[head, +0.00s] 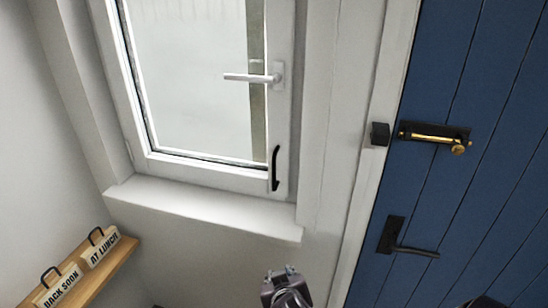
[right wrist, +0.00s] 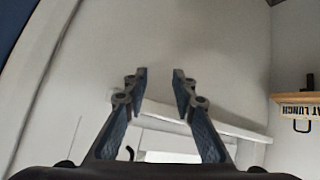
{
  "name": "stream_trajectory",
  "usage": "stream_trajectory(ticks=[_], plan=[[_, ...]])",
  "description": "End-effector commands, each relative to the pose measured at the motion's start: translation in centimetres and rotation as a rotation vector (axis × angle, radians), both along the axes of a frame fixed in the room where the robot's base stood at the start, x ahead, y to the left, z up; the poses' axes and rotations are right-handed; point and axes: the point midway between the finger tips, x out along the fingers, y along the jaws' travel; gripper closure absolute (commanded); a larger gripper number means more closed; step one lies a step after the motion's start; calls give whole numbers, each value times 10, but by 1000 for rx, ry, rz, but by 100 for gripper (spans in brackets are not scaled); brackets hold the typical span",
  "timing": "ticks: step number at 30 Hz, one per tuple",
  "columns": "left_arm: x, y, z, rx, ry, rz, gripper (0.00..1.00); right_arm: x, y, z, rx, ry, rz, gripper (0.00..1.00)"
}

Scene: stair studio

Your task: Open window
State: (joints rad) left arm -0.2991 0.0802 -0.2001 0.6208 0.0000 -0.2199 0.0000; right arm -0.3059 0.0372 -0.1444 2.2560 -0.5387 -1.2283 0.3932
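The window (head: 190,70) has a white frame and a frosted-looking pane, and its sash appears closed. A white lever handle (head: 252,78) on the sash's right side lies horizontal, pointing left. A black pull handle (head: 275,168) stands upright at the sash's lower right corner. My right gripper (head: 280,272) is below the sill at the bottom of the head view, apart from both handles. In the right wrist view its fingers (right wrist: 161,72) are apart with nothing between them. My left gripper is not in view.
A white sill (head: 205,205) juts out under the window. At right is a blue door (head: 470,75) with a brass bolt (head: 432,137) and a black lever (head: 405,245). At lower left a wooden shelf (head: 120,255) holds "BACK SOON" (head: 62,287) and "AT LUNCH" (head: 100,250) signs.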

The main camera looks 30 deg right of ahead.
Motion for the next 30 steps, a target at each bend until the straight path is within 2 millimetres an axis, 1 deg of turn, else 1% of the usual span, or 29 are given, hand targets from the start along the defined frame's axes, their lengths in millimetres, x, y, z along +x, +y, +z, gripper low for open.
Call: stream_trajectory(ticks=[1,2,3,5,6,9,12,15,17,22,27,30], plan=[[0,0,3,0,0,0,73,22,-10,34,-24,-107,-53,75],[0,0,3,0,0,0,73,32,-16,52,-39,-170,-84,75],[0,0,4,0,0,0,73,45,-23,76,-59,-252,-120,75],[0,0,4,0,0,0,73,62,-31,111,-88,-368,-164,75],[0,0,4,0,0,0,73,71,-34,132,-104,-437,-186,75],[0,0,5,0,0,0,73,86,-38,175,-139,-577,-218,75],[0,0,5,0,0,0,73,94,-39,201,-160,-663,-232,75],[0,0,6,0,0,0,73,98,-39,215,-171,-702,-235,75],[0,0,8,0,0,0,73,101,-41,218,-174,-709,-236,75],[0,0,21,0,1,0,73,118,-55,221,-177,-708,-235,75],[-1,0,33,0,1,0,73,139,-72,220,-177,-706,-235,75],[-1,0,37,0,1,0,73,148,-78,218,-176,-705,-234,75]])
